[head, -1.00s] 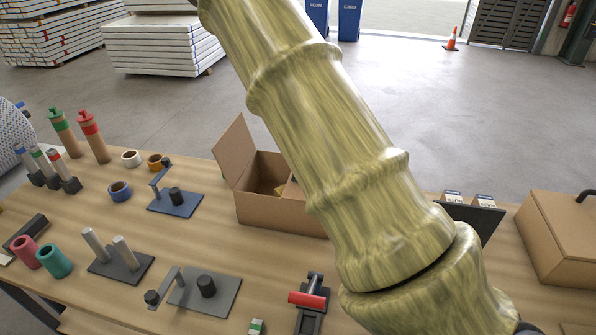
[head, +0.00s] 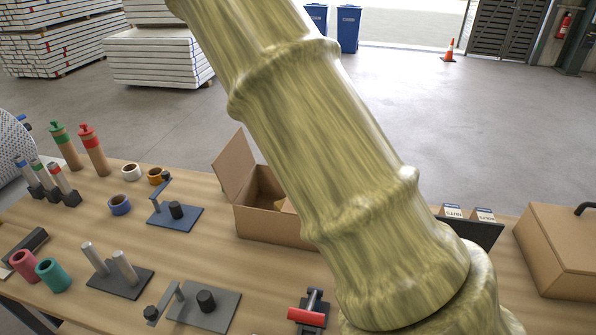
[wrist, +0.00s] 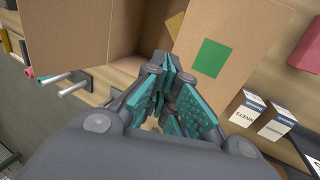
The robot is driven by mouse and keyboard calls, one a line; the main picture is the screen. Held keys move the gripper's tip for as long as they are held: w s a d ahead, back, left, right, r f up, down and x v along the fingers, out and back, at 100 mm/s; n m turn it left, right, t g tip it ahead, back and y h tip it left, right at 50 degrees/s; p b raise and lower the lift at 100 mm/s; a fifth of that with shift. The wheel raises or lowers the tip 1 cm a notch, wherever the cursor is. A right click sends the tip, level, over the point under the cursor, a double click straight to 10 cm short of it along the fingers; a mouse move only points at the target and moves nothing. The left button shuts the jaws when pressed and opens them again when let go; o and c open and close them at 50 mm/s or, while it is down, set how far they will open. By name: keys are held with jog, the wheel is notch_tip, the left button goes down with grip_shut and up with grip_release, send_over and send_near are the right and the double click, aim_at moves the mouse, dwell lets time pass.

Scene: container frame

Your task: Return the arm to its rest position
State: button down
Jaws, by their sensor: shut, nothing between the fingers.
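My gripper (wrist: 168,100) shows in the wrist view with its teal-padded fingers together and nothing between them. It is above the table, in front of the open cardboard box (wrist: 82,35), and appears apart from it. My arm, with a bamboo-like surface, crosses the head view from top centre to lower right. It hides part of the open cardboard box (head: 262,222) there. The gripper itself is outside the head view.
A lidded cardboard box (head: 565,245) stands at the right and small labelled cartons (head: 468,212) stand near it. A red-handled tool (head: 308,314), a grey fixture (head: 212,309), a blue fixture (head: 178,217), tape rolls and bottles crowd the table. Open floor lies beyond.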

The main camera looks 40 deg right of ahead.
jog(key=shift+r, duration=1.2)
jog(key=shift+r, duration=0.1)
